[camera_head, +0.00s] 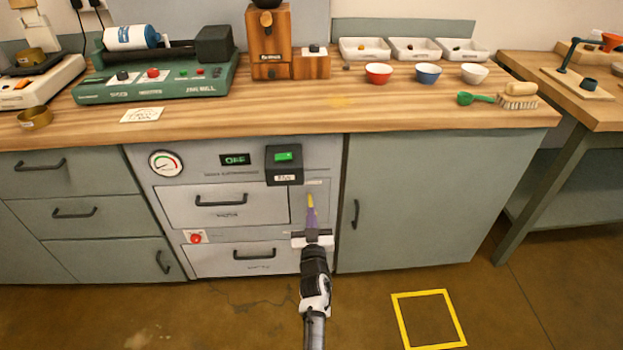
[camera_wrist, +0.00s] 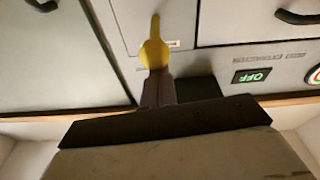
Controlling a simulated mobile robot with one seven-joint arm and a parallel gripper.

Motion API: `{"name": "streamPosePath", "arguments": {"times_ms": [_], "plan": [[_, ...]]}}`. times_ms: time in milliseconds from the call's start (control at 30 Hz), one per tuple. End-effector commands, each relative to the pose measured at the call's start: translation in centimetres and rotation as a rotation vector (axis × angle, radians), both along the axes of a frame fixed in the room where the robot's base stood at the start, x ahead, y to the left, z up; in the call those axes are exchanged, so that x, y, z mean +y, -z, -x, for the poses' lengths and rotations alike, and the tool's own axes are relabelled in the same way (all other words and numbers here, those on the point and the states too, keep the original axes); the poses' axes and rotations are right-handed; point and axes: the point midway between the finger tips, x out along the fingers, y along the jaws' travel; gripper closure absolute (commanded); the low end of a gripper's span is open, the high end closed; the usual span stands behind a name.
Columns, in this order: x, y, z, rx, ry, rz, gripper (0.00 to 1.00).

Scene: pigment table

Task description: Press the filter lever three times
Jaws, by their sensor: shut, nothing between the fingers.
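The filter lever (camera_head: 310,201) is yellow, on the narrow panel right of the upper drawer in the grey cabinet front. A display (camera_head: 235,160) on the cabinet reads OFF, also in the wrist view (camera_wrist: 252,76).
A black switch box (camera_head: 284,176) with a green button hangs just above the lever. A gauge (camera_head: 166,163), drawer handles and a red button (camera_head: 196,238) are to the left. The worktop (camera_head: 310,118) overhangs above. A yellow floor square (camera_head: 430,318) lies at the lower right.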

Motion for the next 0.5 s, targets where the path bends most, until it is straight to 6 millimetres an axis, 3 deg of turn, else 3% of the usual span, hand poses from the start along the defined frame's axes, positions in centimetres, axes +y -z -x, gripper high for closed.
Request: {"name": "streamPosePath", "arguments": {"times_ms": [33,500], "plan": [[0.0,-1.9,0.1,-0.001,0.000,0.001,1.00],[0.0,-10.3,0.3,-0.009,-0.002,0.000,1.00]]}}
